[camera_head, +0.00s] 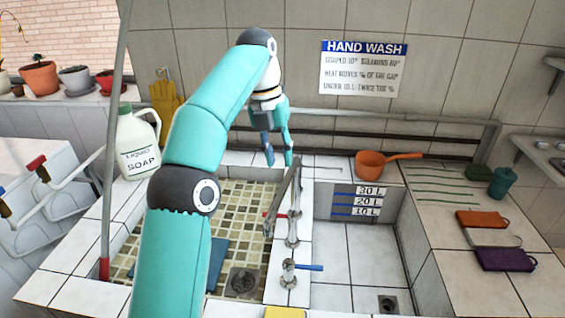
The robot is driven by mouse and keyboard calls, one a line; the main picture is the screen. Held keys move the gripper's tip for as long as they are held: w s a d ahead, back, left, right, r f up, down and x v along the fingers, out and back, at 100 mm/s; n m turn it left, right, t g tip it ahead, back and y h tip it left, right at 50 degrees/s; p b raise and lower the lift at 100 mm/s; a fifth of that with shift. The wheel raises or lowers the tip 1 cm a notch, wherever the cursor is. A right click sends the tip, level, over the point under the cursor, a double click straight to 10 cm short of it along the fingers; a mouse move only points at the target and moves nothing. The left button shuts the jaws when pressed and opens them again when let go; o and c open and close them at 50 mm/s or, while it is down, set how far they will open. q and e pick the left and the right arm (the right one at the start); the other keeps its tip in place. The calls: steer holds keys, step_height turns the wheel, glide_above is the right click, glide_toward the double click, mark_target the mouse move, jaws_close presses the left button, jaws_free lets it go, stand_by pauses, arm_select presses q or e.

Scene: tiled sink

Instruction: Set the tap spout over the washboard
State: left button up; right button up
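My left gripper (278,160) is above the far end of the divider between the basins. Its fingers point down and apart, with nothing seen between them. The grey metal tap (292,240) stands on the divider with a red handle (271,215) and a blue handle (309,267). Its thin spout (284,197) slants toward the left basin; its upper end appears close to my right-hand finger, and I cannot tell whether they touch. A blue board (217,262), possibly the washboard, lies in the mosaic-floored left basin, partly hidden by my arm. My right gripper is not in view.
The right basin (340,268) is empty, with level marks on its far wall. An orange dipper (372,163) sits behind it. A soap jug (138,145) stands left of my arm. A teal cup (502,182) and folded cloths (482,219) occupy the right counter.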

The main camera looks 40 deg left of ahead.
arm_select(q)
steer(key=shift+n, duration=0.5)
steer(key=shift+c, duration=1.2)
steer(key=shift+a+n, duration=0.1)
steer(key=shift+n, duration=0.6)
jaws_close()
steer(key=n+g+y+p, duration=0.3)
steer(key=n+y+p, duration=0.35)
steer(key=n, duration=0.85)
glide_toward(284, 191)
steer(key=w+d, duration=0.2)
steer(key=d, duration=0.5)
steer(key=s+a+f+b, duration=0.2)
steer(key=s+a+f, duration=0.1)
steer(key=a+f, duration=0.5)
steer(key=shift+f+b, duration=0.2)
steer(key=shift+b, duration=0.15)
